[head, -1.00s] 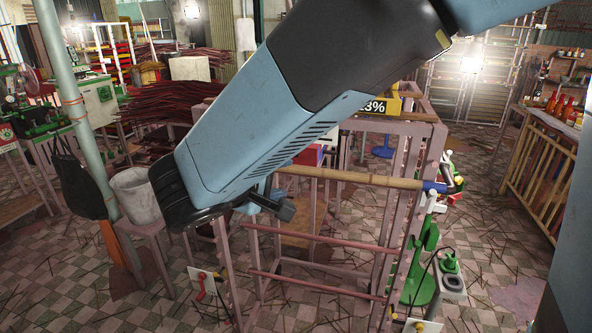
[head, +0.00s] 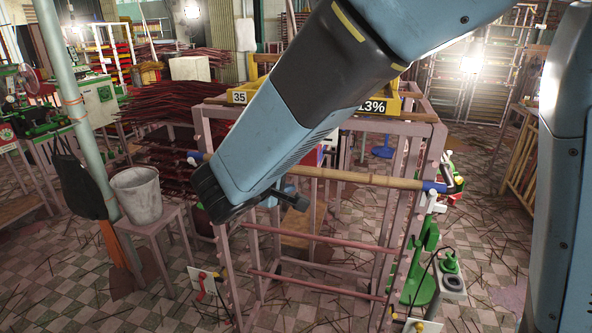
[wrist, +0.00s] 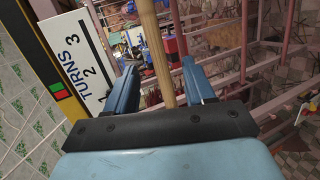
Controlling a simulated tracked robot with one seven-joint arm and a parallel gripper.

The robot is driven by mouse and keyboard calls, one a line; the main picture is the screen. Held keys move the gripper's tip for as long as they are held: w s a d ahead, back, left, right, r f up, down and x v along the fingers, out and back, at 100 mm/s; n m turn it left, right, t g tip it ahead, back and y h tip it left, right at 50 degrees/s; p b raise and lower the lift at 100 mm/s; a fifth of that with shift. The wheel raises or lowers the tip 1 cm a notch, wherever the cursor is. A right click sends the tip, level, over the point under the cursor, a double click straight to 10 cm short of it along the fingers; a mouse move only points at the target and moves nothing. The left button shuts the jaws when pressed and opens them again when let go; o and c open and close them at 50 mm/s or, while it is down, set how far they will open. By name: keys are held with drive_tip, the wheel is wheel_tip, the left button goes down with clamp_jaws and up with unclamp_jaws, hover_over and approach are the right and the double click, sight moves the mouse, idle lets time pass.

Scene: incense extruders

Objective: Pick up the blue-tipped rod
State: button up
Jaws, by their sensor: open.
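The blue-tipped rod (head: 372,180) is a tan bamboo pole lying across the pinkish rack, with a blue tip at each end. My arm hides part of its left half. My gripper (head: 290,197) is open, close to the rod, left of the rack's middle. In the wrist view the rod (wrist: 150,40) runs down from the top edge and passes between the two blue fingers of my gripper (wrist: 156,72). Neither finger visibly presses on it. I cannot tell how deep it sits between the jaws.
The rack (head: 425,118) has posts and lower reddish bars (head: 325,237) near my gripper. A yellow frame with number signs (head: 375,105) sits on its top. A grey bucket (head: 138,193) stands on a stool at left. A green stand (head: 420,270) is at right.

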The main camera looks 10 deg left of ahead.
sight(301, 171)
drive_tip(key=shift+x, duration=2.3)
drive_tip(key=shift+d+r, duration=0.1)
drive_tip(key=shift+d, duration=0.05)
clamp_jaws()
